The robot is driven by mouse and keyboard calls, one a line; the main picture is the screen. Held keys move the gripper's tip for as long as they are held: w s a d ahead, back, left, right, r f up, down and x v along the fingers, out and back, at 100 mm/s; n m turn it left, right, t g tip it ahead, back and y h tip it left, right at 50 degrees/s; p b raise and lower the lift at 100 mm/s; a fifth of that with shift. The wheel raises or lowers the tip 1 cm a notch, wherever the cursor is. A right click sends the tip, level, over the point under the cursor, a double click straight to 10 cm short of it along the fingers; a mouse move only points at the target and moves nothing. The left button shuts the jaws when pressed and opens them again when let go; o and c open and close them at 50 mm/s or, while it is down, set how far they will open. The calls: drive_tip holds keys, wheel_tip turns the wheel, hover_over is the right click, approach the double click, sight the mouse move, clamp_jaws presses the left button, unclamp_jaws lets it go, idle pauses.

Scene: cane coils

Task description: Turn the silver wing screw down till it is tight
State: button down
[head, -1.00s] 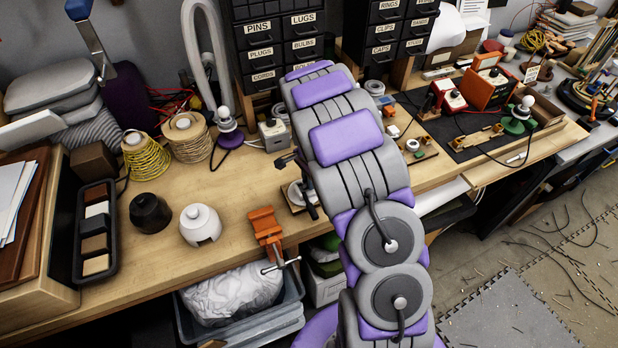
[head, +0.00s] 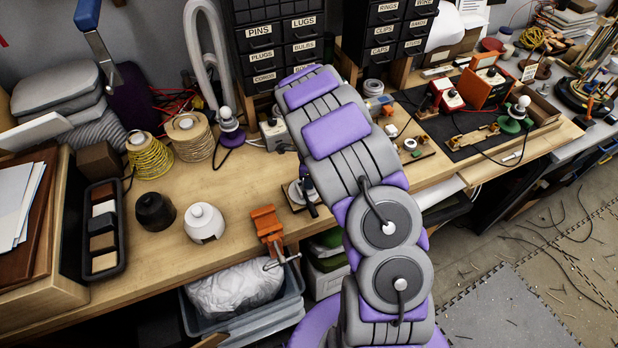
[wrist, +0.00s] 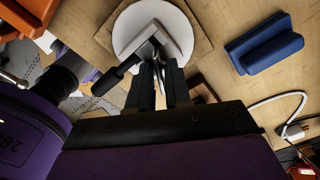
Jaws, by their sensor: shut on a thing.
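In the wrist view my gripper (wrist: 160,70) has its two dark fingers close together. They are shut on the silver wing screw (wrist: 149,46), partly hidden between the tips. The screw lies over a round white disc (wrist: 178,22) on a square wooden base (wrist: 203,42). A black bar (wrist: 126,68) sticks out from the silver part to the lower left. In the head view the wooden base (head: 291,203) sits at the bench's front edge, partly behind my arm. The screw and my fingertips cannot be made out there.
An orange vise (head: 267,224) is on the bench edge just left of the base. A blue block (wrist: 264,44) lies to the right in the wrist view. White (head: 204,223) and black (head: 155,212) pots stand further left. Labelled drawers (head: 277,40) rise behind.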

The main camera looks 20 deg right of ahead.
drive_tip(key=m+p, duration=0.1)
drive_tip(key=m, duration=0.3)
drive_tip(key=shift+m, duration=0.3)
drive_tip(key=c, duration=1.2)
unclamp_jaws()
drive_tip(key=shift+c, duration=0.2)
drive_tip(key=shift+r, duration=0.1)
drive_tip(key=shift+r+p, duration=1.1)
drive_tip(key=shift+r, duration=2.05)
drive_tip(key=shift+c, duration=0.4)
